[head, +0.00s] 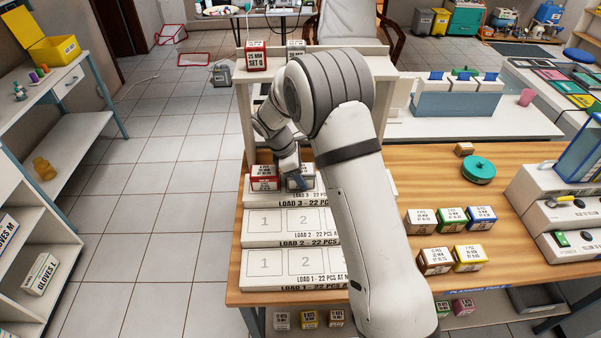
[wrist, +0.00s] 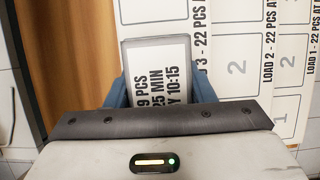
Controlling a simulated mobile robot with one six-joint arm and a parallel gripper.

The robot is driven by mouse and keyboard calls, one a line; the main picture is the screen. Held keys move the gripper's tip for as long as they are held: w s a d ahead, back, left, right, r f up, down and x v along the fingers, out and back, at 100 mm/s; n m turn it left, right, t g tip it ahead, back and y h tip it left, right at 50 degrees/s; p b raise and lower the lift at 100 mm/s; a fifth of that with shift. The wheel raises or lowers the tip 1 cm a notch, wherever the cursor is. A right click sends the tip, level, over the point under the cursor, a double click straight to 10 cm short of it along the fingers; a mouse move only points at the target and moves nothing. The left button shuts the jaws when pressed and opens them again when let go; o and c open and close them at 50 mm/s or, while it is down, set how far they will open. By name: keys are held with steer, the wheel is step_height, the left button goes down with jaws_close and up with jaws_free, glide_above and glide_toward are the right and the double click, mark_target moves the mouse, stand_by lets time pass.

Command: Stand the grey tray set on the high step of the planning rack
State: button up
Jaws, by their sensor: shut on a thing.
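The grey tray set (wrist: 158,75) is a small box with a white label reading 9 PCS, 25 MIN, BY 10:15. My gripper (wrist: 161,92) is shut on it, one blue finger on each side. In the head view the grey tray set (head: 307,183) is over the high step, LOAD 3, of the planning rack (head: 265,199), partly hidden by my gripper (head: 300,184). It looks upright. I cannot tell whether its base touches the step. A red tray set (head: 263,180) stands on the same step, just to its left.
The lower rack steps, LOAD 2 (head: 262,240) and LOAD 1 (head: 262,285), show empty numbered places. Several coloured boxes (head: 451,220) stand right of my arm on the wooden table (head: 400,170). A shelf behind the rack holds a red-labelled box (head: 257,56). My arm hides the rack's right side.

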steer(key=shift+s, duration=0.1)
steer(key=shift+f, duration=0.15)
steer(key=o, duration=1.1)
steer(key=b+v, duration=0.2)
steer(key=v, duration=1)
steer(key=s+d+r+m+y, duration=0.1)
steer(key=s+d+r+m, duration=0.2)
steer(key=s+d+r, duration=0.15)
steer(key=s+d+r+m+t+y, duration=0.1)
steer(key=s+d+m, duration=0.3)
steer(key=s, duration=0.4)
steer(key=s+d+r+m+t+y, duration=0.1)
steer(key=s+d+m, duration=0.3)
steer(key=s, duration=0.5)
steer(key=s+d+r+m+t+y, duration=0.1)
steer(key=s+d+m, duration=0.3)
steer(key=s+m, duration=0.3)
steer(key=shift+s+d+y, duration=0.2)
steer(key=shift+s+y, duration=0.1)
steer(key=shift+s, duration=0.8)
